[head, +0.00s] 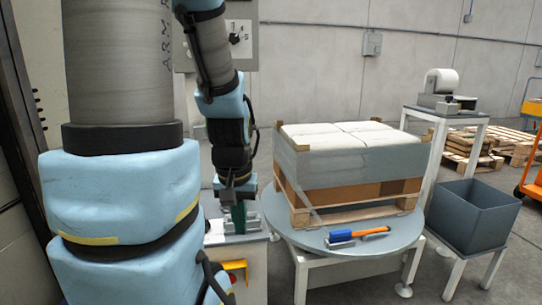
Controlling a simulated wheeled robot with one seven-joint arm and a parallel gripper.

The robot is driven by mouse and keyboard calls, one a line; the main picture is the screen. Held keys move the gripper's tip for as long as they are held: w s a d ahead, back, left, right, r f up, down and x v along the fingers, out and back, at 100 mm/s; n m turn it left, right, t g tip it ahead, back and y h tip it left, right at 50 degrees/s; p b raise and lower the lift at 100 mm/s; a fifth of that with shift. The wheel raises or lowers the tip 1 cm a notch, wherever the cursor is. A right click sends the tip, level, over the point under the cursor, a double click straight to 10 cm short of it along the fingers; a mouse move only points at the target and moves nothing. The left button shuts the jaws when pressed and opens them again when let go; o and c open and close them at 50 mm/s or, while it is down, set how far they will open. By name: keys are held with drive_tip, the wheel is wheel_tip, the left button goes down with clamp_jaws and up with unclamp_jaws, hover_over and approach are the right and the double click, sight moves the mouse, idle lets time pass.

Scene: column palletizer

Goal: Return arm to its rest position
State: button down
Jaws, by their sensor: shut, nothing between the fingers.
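My arm, with blue covers and grey links, fills the left of the head view. It reaches down to my gripper (237,200), which is small and dark and partly hard to make out. The gripper is shut and points down just above a grey fixture (250,223) on a pale stand (225,240). A dark green piece (239,217) shows right at the fingertips; I cannot tell whether they touch it. My large arm link hides part of the stand.
A wrapped load (350,155) sits on a wooden pallet (350,212) on a round turntable (385,245). An orange and blue tool (358,235) lies at its front. Right stand a roll dispenser (442,90) on a tall table and a grey bin (475,218). A control box (240,40) is behind my arm.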

wheel_tip(320, 180, up, 19)
drive_tip(key=p, duration=1.6)
drive_tip(key=shift+p, duration=0.4)
